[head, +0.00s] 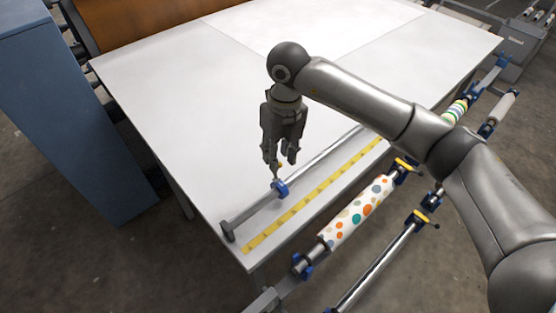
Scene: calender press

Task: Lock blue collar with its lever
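A blue collar (281,189) sits around a metal bar (318,160) that runs along the table's near edge. A small lever with a yellow-orange knob (279,166) sticks up from the collar. My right gripper (281,164) points down just above the collar. Its two fingers are apart, with the knob seen between or just behind the fingertips; I cannot tell whether they touch it. My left gripper is not in view.
The white table (190,75) is mostly bare. A yellow measuring strip (318,192) lies in front of the bar. A dotted fabric roll (358,212) and a lower bar (375,268) with blue collars run before the table. A blue cabinet (75,120) stands left.

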